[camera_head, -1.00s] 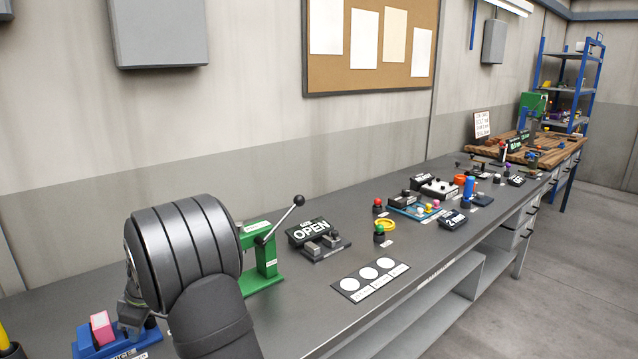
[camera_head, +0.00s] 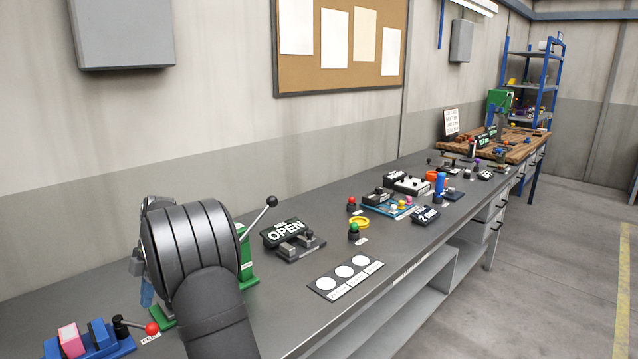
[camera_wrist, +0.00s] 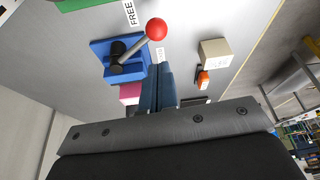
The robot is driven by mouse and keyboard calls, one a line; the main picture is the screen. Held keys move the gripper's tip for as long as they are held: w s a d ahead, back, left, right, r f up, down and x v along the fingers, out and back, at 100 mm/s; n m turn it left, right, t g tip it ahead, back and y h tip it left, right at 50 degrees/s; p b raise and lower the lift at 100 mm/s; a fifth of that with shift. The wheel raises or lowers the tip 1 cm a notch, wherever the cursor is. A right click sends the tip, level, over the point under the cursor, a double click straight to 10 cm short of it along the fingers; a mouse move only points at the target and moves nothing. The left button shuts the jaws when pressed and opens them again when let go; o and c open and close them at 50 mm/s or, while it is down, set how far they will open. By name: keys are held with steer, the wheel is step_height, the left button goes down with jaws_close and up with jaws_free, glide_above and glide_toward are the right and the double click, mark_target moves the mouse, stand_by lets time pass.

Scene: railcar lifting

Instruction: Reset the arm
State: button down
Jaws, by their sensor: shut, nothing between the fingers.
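My gripper (camera_head: 147,293) is above the grey bench at the lower left of the head view, mostly behind my dark arm. In the wrist view my gripper's dark blue fingers (camera_wrist: 158,88) are together, with nothing between them. A blue fixture (camera_head: 112,350) with a pink block (camera_head: 70,340) stands on the bench to the left of the gripper. Its lever ends in a red ball (camera_head: 152,328), which also shows in the wrist view (camera_wrist: 157,29) beside a "FREE" label. The fingers partly hide the blue base and the pink block (camera_wrist: 130,92) in the wrist view.
A green stand with a black-knobbed lever (camera_head: 272,201) rises just right of my arm. The bench's front strip (camera_head: 395,270) is clear.

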steer(key=shift+s+a+f, duration=0.45)
steer(key=shift+s+f, duration=0.1)
steer(key=shift+f, duration=0.25)
steer(key=s+a+f+m, duration=0.1)
steer(key=s+m, duration=0.1)
steer(key=s+a+f+m+t+y, duration=0.1)
steer(key=s+a+f+m, duration=0.3)
steer(key=shift+s+f+m+t, duration=0.25)
steer(key=shift+s+m+t, duration=0.05)
steer(key=shift+s+t, duration=0.1)
steer(key=a+m, duration=0.1)
steer(key=m, duration=0.1)
steer(key=s+a+m+t, duration=0.1)
steer(key=a, duration=0.1)
steer(key=shift+m+y, duration=0.3)
steer(key=shift+m, duration=0.1)
steer(key=shift+a+m+t, duration=0.7)
steer(key=shift+a+m, duration=0.5)
steer(key=shift+m, duration=0.2)
steer(key=v, duration=0.6)
